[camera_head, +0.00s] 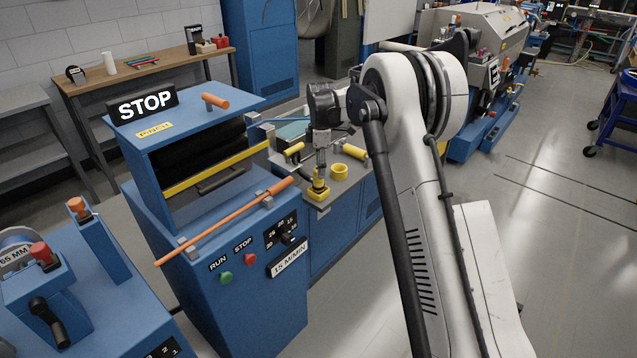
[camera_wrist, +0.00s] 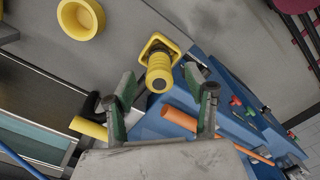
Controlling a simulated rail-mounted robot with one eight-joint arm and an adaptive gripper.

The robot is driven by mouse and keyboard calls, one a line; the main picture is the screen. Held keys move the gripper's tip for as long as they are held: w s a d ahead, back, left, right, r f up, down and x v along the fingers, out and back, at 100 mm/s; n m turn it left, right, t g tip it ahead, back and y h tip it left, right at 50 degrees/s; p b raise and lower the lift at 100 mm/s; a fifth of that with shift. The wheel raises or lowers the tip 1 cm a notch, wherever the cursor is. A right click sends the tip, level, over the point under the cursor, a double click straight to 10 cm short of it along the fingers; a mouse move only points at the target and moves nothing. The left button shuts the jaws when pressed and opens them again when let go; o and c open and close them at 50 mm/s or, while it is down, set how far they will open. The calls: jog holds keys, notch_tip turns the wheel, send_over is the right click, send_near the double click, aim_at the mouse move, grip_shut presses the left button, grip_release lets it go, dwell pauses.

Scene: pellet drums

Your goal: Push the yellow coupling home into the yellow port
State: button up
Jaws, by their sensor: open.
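The yellow port (camera_wrist: 150,44) is a square yellow piece on the grey bench top. It also shows below my gripper in the head view (camera_head: 314,196). The ribbed yellow coupling (camera_wrist: 158,72), with a dark hole in its near end, stands at the port and seems in line with it. How deep it sits I cannot tell. My gripper (camera_wrist: 160,80) is open, one finger on each side of the coupling in the wrist view, with gaps between. In the head view my gripper (camera_head: 320,170) points down over the port and hides most of the coupling.
A yellow ring-shaped cup (camera_head: 339,171) stands right of the port. Yellow cylinders lie behind, one at left (camera_head: 293,150) and one at right (camera_head: 352,149). A blue machine (camera_head: 230,240) with a long orange-ended bar (camera_head: 225,220) stands close on the left.

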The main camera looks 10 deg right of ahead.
aim_at(318, 183)
jog(key=shift+w+a+f+p, duration=0.15)
jog(key=shift+f+p, duration=0.1)
jog(key=shift+f, duration=1.15)
jog(key=shift+a+f+p, duration=0.15)
jog(key=shift+f+p, duration=0.1)
jog(key=shift+f, duration=1.15)
jog(key=shift+c, duration=0.5)
grip_shut()
